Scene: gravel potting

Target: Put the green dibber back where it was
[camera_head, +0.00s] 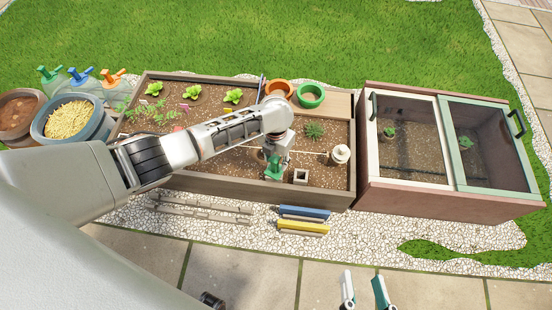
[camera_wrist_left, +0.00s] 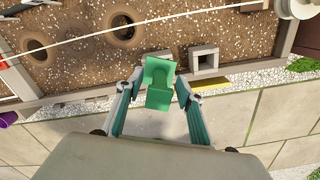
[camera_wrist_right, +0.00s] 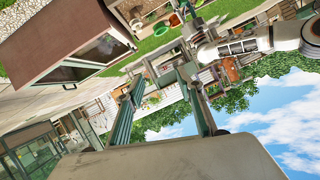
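The green dibber (camera_wrist_left: 160,82) is between the fingertips of my left gripper (camera_wrist_left: 160,86), which appears shut on it. In the head view the dibber (camera_head: 274,167) shows just below my left gripper (camera_head: 277,155), over the front of the soil bed. Its lower end is hidden. A small hollow square block (camera_head: 301,177) stands on the soil just right of the dibber; it also shows in the left wrist view (camera_wrist_left: 204,62). Several round holes (camera_wrist_left: 122,31) are in the soil. My right gripper (camera_head: 364,290) is open and empty over the paving; its spread fingers fill the right wrist view (camera_wrist_right: 163,90).
The planter's front wall (camera_head: 240,188) borders the bed. A white string runs to a white reel (camera_head: 340,154). The cold frame (camera_head: 440,195) stands right. Blue (camera_head: 304,212) and yellow (camera_head: 302,227) tools lie on gravel. Orange (camera_head: 279,88) and green (camera_head: 310,95) pots stand behind.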

